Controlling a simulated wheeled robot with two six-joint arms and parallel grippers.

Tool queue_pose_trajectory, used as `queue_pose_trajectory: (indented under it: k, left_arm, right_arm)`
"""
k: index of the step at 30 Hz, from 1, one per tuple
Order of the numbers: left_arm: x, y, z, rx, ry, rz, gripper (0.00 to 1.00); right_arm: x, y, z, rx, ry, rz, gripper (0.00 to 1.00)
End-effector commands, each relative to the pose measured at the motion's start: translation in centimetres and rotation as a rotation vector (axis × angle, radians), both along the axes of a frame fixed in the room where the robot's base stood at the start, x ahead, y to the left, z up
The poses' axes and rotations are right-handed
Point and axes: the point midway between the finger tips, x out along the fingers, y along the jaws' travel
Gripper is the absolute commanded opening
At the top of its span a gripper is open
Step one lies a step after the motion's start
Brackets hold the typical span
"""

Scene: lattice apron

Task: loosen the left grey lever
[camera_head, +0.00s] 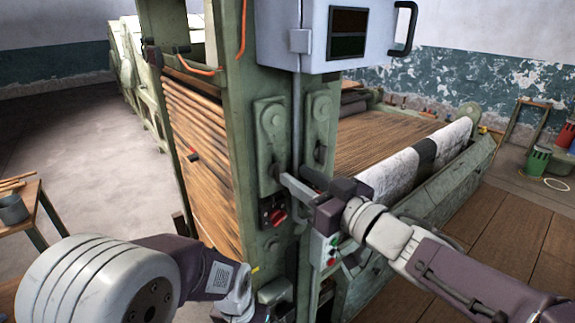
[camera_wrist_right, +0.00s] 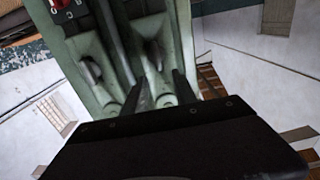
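The left grey lever (camera_head: 270,150) hangs from a round boss on a grey-green plate on the machine's column. My right gripper (camera_head: 297,182) reaches in from the right, with its fingers apart near the lever's lower end. In the right wrist view, the two dark fingers of my right gripper (camera_wrist_right: 158,90) stand apart. A grey lever (camera_wrist_right: 154,55) shows between and beyond them, seemingly the left one. Contact cannot be made out. The right lever (camera_head: 321,140) hangs on its own plate. My left gripper (camera_head: 240,300) shows only partly at the bottom; its fingers are unclear.
A red knob (camera_head: 275,216) sits below the left lever. A button box (camera_head: 331,248) is low on the column's right side. A grey cabinet (camera_head: 335,40) with a dark screen overhangs the levers. Wooden slats (camera_head: 205,140) and a white roll (camera_head: 400,172) flank the column.

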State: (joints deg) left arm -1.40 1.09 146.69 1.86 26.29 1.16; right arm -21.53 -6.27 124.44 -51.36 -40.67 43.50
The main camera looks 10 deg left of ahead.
Motion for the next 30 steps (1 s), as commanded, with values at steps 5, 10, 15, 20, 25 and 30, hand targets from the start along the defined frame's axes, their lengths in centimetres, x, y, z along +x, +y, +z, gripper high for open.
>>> queue_pose_trajectory:
  k: [5,10,15,20,25,30]
  left_arm:
    - [0.0,0.0,0.4,0.0,0.0,0.0,0.7]
    - [0.0,0.0,0.6,0.0,0.0,0.0,0.7]
    - [0.0,0.0,0.6,0.0,0.0,0.0,0.7]
    - [0.0,0.0,0.6,0.0,0.0,0.0,0.7]
    - [0.0,0.0,0.6,0.0,-0.001,0.0,0.7]
    - [0.0,0.0,0.5,0.0,-0.001,0.0,0.7]
  right_arm:
    - [2.2,2.9,0.0,-0.001,0.002,0.002,0.34]
    - [3.3,4.2,0.0,0.0,0.001,-0.001,0.34]
    - [3.5,4.4,0.0,-0.001,0.001,-0.002,0.34]
    - [3.5,4.3,0.0,-0.001,0.001,-0.002,0.17]
    - [3.5,4.3,-0.1,-0.001,0.001,-0.003,0.0]
    - [3.4,4.3,-0.1,-0.005,-0.004,-0.002,0.0]
